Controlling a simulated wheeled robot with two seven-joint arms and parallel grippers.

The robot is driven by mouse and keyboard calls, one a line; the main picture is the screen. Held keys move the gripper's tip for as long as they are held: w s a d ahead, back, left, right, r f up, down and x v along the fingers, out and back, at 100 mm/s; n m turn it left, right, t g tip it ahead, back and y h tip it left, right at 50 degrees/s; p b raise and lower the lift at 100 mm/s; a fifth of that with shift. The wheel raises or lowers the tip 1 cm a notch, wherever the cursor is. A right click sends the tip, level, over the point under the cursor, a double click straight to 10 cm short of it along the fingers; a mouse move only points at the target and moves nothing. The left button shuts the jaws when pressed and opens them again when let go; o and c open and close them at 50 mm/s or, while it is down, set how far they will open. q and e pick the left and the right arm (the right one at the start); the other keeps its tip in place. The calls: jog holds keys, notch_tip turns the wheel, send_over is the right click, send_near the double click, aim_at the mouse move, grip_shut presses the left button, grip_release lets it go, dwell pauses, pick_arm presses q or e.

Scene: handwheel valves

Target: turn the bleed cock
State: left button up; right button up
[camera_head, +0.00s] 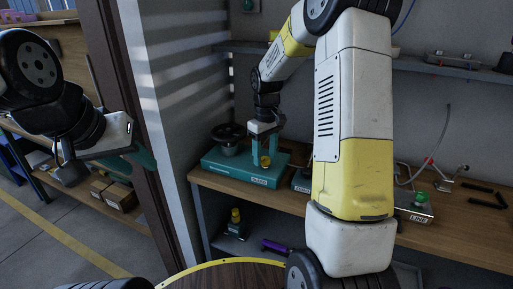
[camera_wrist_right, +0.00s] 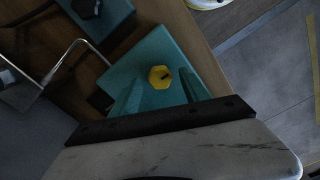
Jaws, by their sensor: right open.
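In the right wrist view, the six-sided yellow knob (camera_wrist_right: 160,77) shows between the spread fingers of the right gripper (camera_wrist_right: 160,88), with gaps on both sides. My left gripper (camera_head: 110,150) hangs at the left, away from the bench; its jaw opening cannot be made out.
A green-knobbed unit (camera_head: 420,198) sits farther right on the wooden bench (camera_head: 460,222), beyond my right arm. A wall shelf (camera_head: 430,68) runs above. A door post (camera_head: 125,110) stands beside my left gripper.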

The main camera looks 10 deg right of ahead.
jog(key=shift+r, duration=2.95)
jog(key=shift+r, duration=0.1)
notch_tip(320, 180, up, 7)
jog(key=s+r+m+t+y, duration=0.1)
jog(key=s+r+m+t, duration=0.35)
jog(key=s, duration=0.75)
jog(key=s+a+m+t+y, duration=0.1)
jog(key=s+a, duration=0.1)
jog(key=s, duration=1)
jog(key=shift+s+t, duration=0.15)
jog(key=shift+t, duration=0.2)
